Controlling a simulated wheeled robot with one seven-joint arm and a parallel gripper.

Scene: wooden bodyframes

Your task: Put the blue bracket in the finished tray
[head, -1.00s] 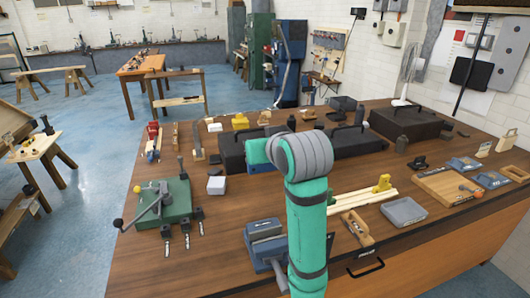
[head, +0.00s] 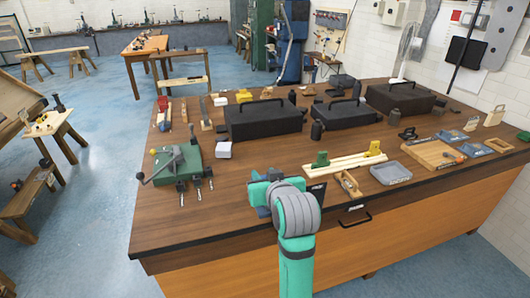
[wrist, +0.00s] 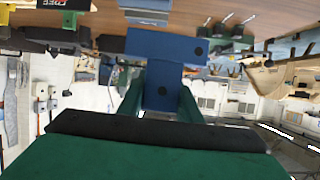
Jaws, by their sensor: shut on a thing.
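In the wrist view a blue T-shaped bracket (wrist: 165,48) sits between the green fingers of my gripper (wrist: 163,92). The gripper is shut on its stem, and the wider bar extends beyond the fingertips. A grey open tray (head: 390,173) stands empty to the right, near the front edge. No label shows which tray is the finished one.
Wooden rails (head: 345,162) with green and yellow blocks lie between wrist and tray, beside a wooden plane (head: 347,185). A green machine (head: 178,165) stands left. Black cases (head: 262,120) line the back.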

